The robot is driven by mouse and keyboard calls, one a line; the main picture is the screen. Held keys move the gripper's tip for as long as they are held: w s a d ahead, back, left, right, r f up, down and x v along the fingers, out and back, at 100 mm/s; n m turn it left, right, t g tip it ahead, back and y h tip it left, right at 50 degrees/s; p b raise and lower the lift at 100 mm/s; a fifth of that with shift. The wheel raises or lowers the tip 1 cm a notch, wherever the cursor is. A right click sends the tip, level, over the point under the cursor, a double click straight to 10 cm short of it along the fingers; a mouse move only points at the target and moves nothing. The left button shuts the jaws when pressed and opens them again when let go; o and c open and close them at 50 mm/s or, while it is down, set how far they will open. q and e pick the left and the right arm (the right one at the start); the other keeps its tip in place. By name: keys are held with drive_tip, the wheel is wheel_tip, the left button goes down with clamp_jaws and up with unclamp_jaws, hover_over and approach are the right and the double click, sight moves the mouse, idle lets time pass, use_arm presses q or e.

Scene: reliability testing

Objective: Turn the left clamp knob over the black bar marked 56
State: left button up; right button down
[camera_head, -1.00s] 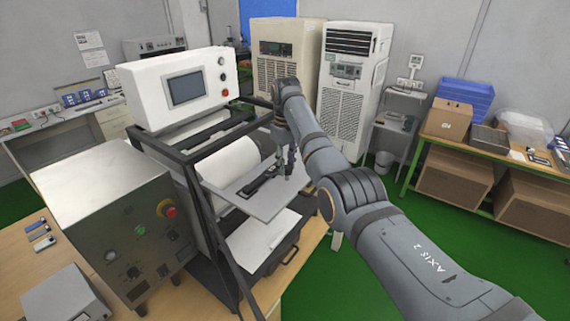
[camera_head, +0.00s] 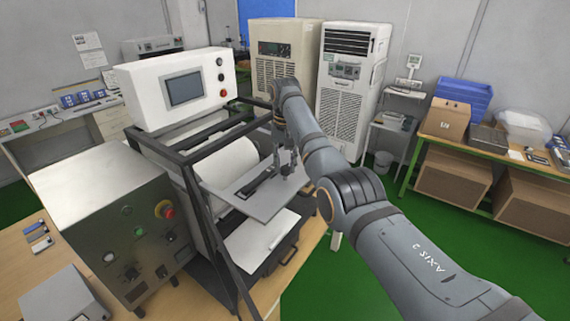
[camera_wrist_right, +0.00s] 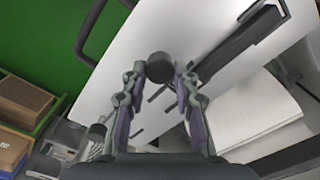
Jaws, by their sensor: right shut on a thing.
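A round black clamp knob (camera_wrist_right: 160,67) sits between the fingertips of my right gripper (camera_wrist_right: 158,78) in the right wrist view, above the light plate. My right gripper also shows in the head view (camera_head: 284,170), pointing down at the plate's far right part, and is shut on the knob. A black bar (camera_head: 256,184) lies across the grey plate (camera_head: 238,203); it also shows in the wrist view (camera_wrist_right: 238,47). Its marking is too small to read. My left gripper is out of view.
The plate sits inside a dark frame (camera_head: 195,225) with a white roll (camera_head: 232,160) behind it and a lower white sheet (camera_head: 258,240). A control box (camera_head: 115,215) stands on the left.

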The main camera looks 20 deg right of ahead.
sight(286, 168)
drive_tip(key=shift+s+f, duration=0.2)
drive_tip(key=shift+f, duration=0.15)
drive_tip(key=c, duration=1.3)
unclamp_jaws()
drive_tip(key=shift+c, duration=0.2)
drive_tip(key=o, duration=0.3)
drive_tip(key=shift+s+a+r, duration=0.1)
drive_tip(key=shift+r, duration=0.1)
drive_tip(key=shift+r, duration=0.1)
drive_tip(key=shift+r, duration=0.1)
wheel_tip(286, 168, up, 7)
drive_tip(key=shift+r, duration=0.15)
